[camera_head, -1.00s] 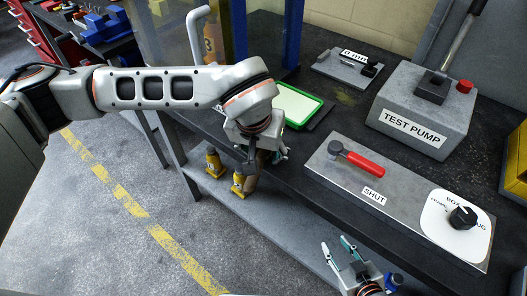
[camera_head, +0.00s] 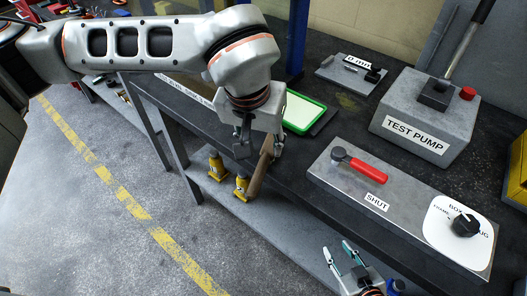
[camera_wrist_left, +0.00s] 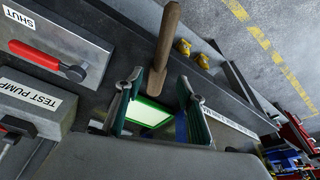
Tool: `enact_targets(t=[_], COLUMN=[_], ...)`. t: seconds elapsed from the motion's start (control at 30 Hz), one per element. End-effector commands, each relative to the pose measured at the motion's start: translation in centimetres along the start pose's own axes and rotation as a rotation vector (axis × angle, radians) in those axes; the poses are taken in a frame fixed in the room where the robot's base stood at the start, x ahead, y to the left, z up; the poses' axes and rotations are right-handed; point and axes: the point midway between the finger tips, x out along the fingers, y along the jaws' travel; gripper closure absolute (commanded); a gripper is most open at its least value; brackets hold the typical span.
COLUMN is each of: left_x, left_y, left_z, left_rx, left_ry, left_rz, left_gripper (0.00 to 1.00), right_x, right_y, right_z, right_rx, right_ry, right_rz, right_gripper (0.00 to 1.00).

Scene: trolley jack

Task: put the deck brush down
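The deck brush shows only as a brown wooden handle (camera_head: 258,176); its head is out of sight. In the head view the handle slants below my left gripper (camera_head: 260,150) at the bench's front edge. In the left wrist view the handle (camera_wrist_left: 168,38) comes in from the top, its end near the gap between the spread fingers (camera_wrist_left: 160,95). Clear space shows on both sides of it, so the left gripper looks open and not clamped on it. My right gripper (camera_head: 342,258) is open and empty at the bottom, in front of the bench.
Yellow bottle jacks (camera_head: 241,186) stand on the lower shelf (camera_head: 215,193). On the bench are a green-framed tablet (camera_head: 303,112), a plate with a red lever (camera_head: 362,170) and the test pump (camera_head: 420,115). Grey floor with a yellow line (camera_head: 115,190) is clear at left.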

Motion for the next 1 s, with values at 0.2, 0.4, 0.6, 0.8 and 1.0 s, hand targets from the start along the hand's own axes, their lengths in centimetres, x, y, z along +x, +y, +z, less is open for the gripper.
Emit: enact_targets(t=[0.2, 0.4, 0.6, 0.8, 1.0], left_x=[-3.1, -4.1, -4.1, -4.1, -4.1], left_y=[0.0, 0.0, 0.1, 0.1, 0.1], left_z=[-0.1, -0.1, -0.1, -0.1, -0.1], left_rx=[0.002, 0.001, 0.001, 0.001, 0.001], left_ry=[0.004, 0.003, 0.003, 0.003, 0.003], left_rz=[0.000, 0.001, 0.002, 0.002, 0.002], left_gripper=[0.61, 0.61, 0.61, 0.61, 0.61], right_x=[0.1, 0.1, 0.1, 0.1, 0.1], right_y=[0.0, 0.0, 0.0, 0.0, 0.0], right_z=[0.2, 0.2, 0.2, 0.2, 0.1], right_rx=[0.000, 0.000, 0.000, 0.000, 0.000], right_ry=[-0.002, -0.002, -0.002, -0.001, 0.001], right_rz=[0.000, 0.000, 0.000, 0.000, 0.000], right_gripper=[0.67, 0.67, 0.67, 0.67, 0.67])
